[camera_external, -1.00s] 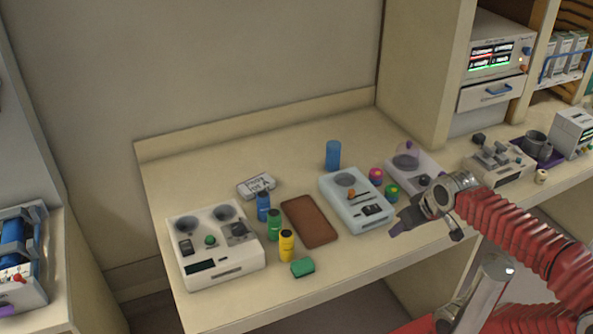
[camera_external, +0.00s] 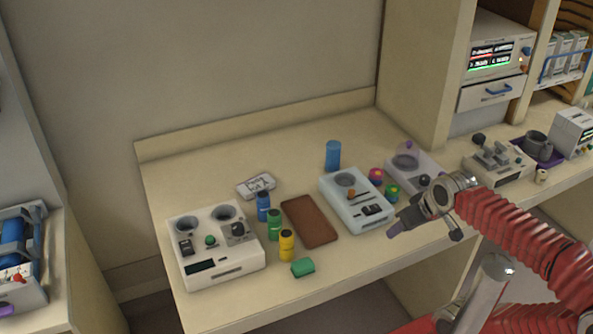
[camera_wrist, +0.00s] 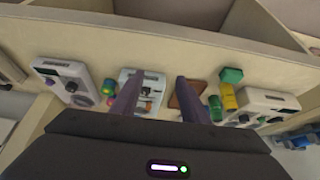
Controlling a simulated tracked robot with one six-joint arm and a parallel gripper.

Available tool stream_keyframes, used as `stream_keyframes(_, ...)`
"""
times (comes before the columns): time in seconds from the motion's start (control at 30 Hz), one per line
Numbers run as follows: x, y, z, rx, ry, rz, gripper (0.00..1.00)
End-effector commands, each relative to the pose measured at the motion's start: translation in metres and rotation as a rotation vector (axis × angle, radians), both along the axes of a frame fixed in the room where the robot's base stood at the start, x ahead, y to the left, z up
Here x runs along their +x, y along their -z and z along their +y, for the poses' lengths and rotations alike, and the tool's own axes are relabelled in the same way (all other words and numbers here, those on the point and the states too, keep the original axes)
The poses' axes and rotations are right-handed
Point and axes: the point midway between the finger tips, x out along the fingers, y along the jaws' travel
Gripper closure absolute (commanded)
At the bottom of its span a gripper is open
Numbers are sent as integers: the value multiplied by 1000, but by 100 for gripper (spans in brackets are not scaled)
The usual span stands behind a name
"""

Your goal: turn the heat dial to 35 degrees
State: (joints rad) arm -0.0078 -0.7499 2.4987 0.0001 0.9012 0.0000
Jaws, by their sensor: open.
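No dial is readably marked as heat, and no degree scale can be read. A white unit (camera_external: 220,268) at the left of the bench has two round wells, a dark knob (camera_external: 237,229), a green knob (camera_external: 210,240) and a black switch. A pale blue unit (camera_external: 345,208) in the middle has one well, a small orange knob (camera_external: 351,194) and a dark panel.
Blue, green and yellow bottles (camera_external: 287,245), a green block (camera_external: 302,267) and a brown mat (camera_external: 309,220) lie between the left and middle units. A blue cylinder (camera_external: 333,155) stands behind. A tall partition (camera_external: 425,70) rises at the right.

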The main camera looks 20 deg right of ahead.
Motion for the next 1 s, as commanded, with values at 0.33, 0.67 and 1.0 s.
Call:
stream_keyframes(0.33, 19, 25, 31, -7, -102, 118, 53)
stream_keyframes(0.67, 72, 14, 74, -15, -196, 181, 53)
stream_keyframes(1.0, 129, 2, 130, -4, -220, 248, 53)
